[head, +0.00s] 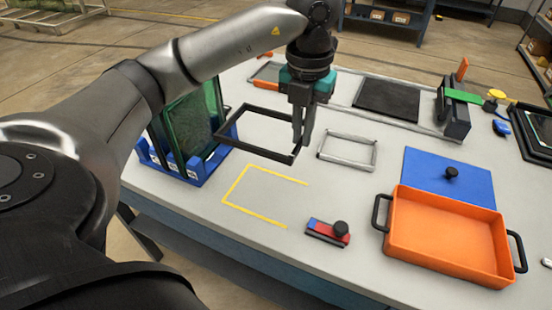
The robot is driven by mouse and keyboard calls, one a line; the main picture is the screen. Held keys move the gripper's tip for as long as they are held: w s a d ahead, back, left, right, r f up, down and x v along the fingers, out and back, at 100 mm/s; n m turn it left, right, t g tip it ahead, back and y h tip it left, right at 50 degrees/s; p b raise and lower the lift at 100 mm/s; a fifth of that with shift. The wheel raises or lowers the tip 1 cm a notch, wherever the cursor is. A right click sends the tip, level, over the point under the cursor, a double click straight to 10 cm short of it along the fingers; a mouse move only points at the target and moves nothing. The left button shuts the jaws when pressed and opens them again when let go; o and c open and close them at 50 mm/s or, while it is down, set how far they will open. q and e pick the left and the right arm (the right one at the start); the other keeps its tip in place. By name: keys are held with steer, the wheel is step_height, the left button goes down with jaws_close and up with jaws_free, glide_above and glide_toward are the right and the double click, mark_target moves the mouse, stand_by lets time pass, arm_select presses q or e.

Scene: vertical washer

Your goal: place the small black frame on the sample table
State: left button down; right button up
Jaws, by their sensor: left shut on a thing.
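The small black frame (264,150) is a thin open rectangle. My left gripper (299,148) points down and is shut on its right side. The frame looks held above the grey-white sample table (300,208), behind a yellow marked outline (238,184); the exact height cannot be told. My right gripper is not in view.
A blue rack (190,172) with upright green glass panels stands left. A grey frame (348,151) lies right of my gripper. An orange tray (445,235), a blue plate (448,185) and a red-blue block (327,232) stand nearer. Inside the yellow outline is clear.

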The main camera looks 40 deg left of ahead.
arm_select(q)
steer(key=b, duration=0.2)
glide_above(295, 204)
step_height(295, 204, down, 14)
steer(key=shift+f, duration=1.05)
steer(key=shift+f+b, duration=0.5)
steer(key=shift+f, duration=1.1)
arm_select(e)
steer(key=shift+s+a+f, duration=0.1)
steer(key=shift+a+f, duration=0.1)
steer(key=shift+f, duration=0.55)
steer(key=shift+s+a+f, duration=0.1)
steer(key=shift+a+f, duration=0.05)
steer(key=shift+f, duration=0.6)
arm_select(q)
steer(key=shift+f, duration=0.15)
steer(key=c, duration=1)
jaws_free()
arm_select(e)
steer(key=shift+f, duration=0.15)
